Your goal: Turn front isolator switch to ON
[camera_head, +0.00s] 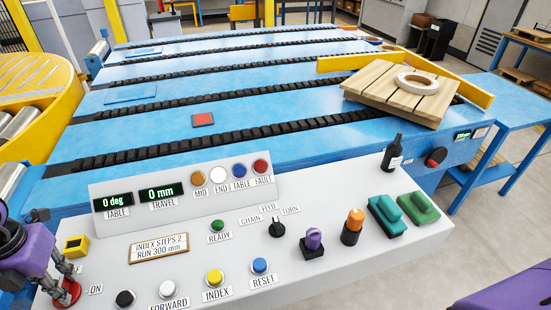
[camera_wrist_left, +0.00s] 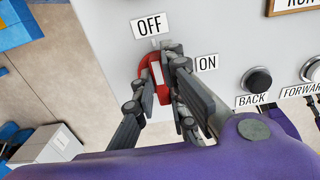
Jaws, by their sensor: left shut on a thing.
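The isolator switch is a red round knob (camera_wrist_left: 149,69) with a pale bar across it, on the panel's lower left corner. It also shows in the head view (camera_head: 68,294), partly behind the fingers. The bar stands nearly upright, its upper end towards the OFF label (camera_wrist_left: 149,26). The ON label (camera_wrist_left: 207,63) lies to its right. My left gripper (camera_head: 70,278) is at the knob with its fingers (camera_wrist_left: 167,62) on either side of the bar, shut on it. The fingers hide part of the knob. My right gripper is out of view.
The sloped control panel (camera_head: 330,240) carries several buttons, a black selector (camera_head: 277,228), a purple knob (camera_head: 314,239) and two green blocks. A black bottle (camera_head: 392,152) stands at its far edge. Beyond is a blue conveyor with a wooden pallet (camera_head: 402,92). A yellow block (camera_head: 76,246) is near my left gripper.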

